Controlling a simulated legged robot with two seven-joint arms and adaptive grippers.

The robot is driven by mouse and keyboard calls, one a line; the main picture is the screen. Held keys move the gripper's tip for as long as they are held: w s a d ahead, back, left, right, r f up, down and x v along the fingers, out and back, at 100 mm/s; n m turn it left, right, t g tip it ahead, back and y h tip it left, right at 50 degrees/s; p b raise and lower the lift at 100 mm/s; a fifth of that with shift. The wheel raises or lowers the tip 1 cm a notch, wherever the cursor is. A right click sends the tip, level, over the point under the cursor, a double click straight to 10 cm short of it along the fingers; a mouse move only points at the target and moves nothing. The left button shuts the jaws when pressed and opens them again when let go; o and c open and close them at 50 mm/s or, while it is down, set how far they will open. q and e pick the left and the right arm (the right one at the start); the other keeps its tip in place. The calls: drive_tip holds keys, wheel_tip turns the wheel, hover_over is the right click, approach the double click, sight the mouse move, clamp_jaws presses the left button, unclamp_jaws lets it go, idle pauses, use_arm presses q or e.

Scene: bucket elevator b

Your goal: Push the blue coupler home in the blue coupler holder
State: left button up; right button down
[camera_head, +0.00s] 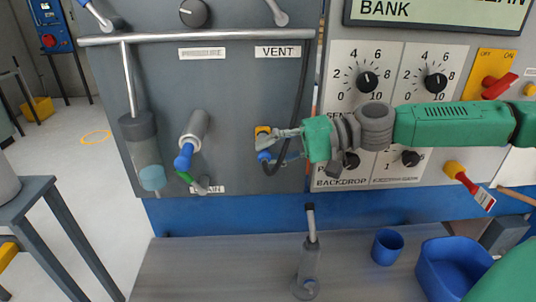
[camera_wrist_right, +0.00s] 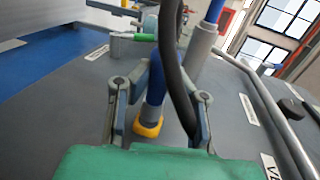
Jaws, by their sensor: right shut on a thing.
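My right gripper (camera_head: 276,143) reaches in from the right to the grey panel, under the VENT label. It is shut on the blue coupler (camera_head: 264,156), from which a black hose loops up. In the right wrist view the blue coupler (camera_wrist_right: 155,88) stands between the two fingers (camera_wrist_right: 160,95), with the hose passing in front. A yellow collar (camera_wrist_right: 149,127) sits at one end of the blue part; it also shows in the head view (camera_head: 262,130). I cannot tell which part is the holder, or how deep the coupler sits. My left gripper is not in view.
A grey cylinder with a blue end (camera_head: 184,157) projects from the panel left of my gripper. A green-handled drain valve (camera_head: 193,181) is below it. Dial knobs (camera_head: 367,81) lie behind my right arm. A blue cup (camera_head: 387,247) and blue bin (camera_head: 446,266) stand on the bench.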

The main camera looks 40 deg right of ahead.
drive_tip(key=shift+w+d, duration=0.3)
drive_tip(key=c, duration=1.4)
unclamp_jaws()
drive_tip(key=shift+c, duration=0.2)
drive_tip(key=shift+d, duration=0.1)
drive_tip(key=v, duration=1.2)
drive_tip(key=shift+f, duration=0.2)
